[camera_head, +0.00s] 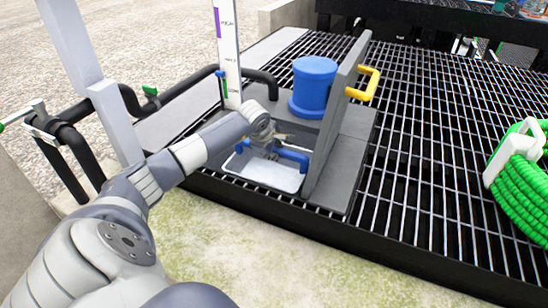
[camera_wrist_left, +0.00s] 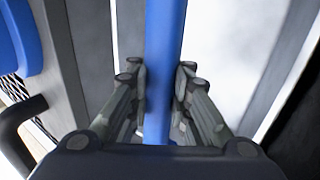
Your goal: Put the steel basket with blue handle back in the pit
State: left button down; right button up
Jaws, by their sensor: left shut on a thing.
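The steel basket (camera_head: 262,176) with its blue handle (camera_head: 285,152) is at the pit opening in the grating in the head view. Its pale bottom or rim shows below my arm; how deep it sits I cannot tell. My left gripper (camera_head: 272,143) reaches down over it and is shut on the blue handle, which runs between the fingers in the left wrist view (camera_wrist_left: 164,75). The pit's grey edge (camera_head: 352,140) lies around the opening, and a grey lid with a yellow handle (camera_head: 366,84) stands upright on its right side. My right gripper is not in view.
A blue cylinder (camera_head: 313,82) stands just behind the pit. A white level gauge (camera_head: 228,50) and black pipes (camera_head: 265,80) are at the left. A green coiled hose (camera_head: 522,165) sits at the right. Open grating (camera_head: 430,150) lies right of the lid.

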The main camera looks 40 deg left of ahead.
pick_arm(q)
jog(key=shift+f+b, duration=0.55)
jog(key=shift+f, duration=1.4)
jog(key=shift+f, duration=0.2)
jog(key=c, duration=1.5)
grip_release()
jog(key=shift+o, duration=0.2)
jog(key=shift+r, duration=0.15)
